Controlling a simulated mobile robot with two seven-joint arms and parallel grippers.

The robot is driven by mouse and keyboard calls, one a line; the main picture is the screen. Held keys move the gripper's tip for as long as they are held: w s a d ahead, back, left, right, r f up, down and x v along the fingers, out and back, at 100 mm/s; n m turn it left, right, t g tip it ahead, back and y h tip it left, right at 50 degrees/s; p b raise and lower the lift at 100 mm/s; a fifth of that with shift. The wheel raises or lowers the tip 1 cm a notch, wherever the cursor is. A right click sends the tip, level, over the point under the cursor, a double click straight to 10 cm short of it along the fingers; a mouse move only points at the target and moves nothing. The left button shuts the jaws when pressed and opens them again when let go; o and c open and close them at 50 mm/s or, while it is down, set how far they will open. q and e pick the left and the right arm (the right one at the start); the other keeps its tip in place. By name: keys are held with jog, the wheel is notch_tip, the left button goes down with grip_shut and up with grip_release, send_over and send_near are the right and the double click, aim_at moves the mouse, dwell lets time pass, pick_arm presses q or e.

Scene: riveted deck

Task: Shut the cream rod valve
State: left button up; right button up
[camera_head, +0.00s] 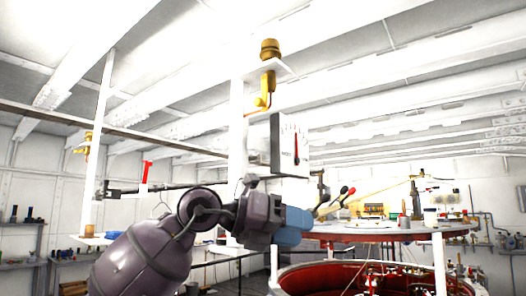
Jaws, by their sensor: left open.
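A long cream rod (382,192) slants up to the right, above the round red-rimmed table, and seems to be the cream rod valve's handle. Its lower left end comes close to my left gripper (308,219) in the picture. My left arm comes in from the lower left. The left gripper, with blue at its end, points right and is open. Whether it touches the rod I cannot tell. The valve's body is not clear at this size. My right gripper is not in view.
A white gauge box (288,143) with a red needle hangs above the gripper. A brass valve (269,50) stands on a shelf higher up. A red-handled valve (147,172) is at the left. The round table (385,235) and a red tub (325,277) fill the lower right.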

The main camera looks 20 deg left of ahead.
pick_arm(q)
jog(key=s+a+r+n+t+y, duration=0.1)
jog(key=s+a+r+t+y, duration=0.15)
jog(key=r, duration=0.45)
jog(key=s+a+r+t+y, duration=0.1)
jog(key=a+r+t+y, duration=0.15)
jog(key=r, duration=0.45)
jog(key=n+t+y+b, duration=0.1)
jog(key=n+t+y, duration=0.2)
jog(key=t+y, duration=0.15)
send_near(256, 101)
jog(key=a+x, duration=0.1)
jog(key=x, duration=0.1)
jog(key=shift+h, duration=0.45)
jog(key=x, duration=0.3)
jog(key=p+x, duration=0.1)
jog(key=x, duration=0.6)
jog(key=shift+w+d+f+p, duration=0.1)
jog(key=shift+w+d+p, duration=0.1)
jog(key=shift+d+p, duration=0.2)
jog(key=shift+c, duration=0.4)
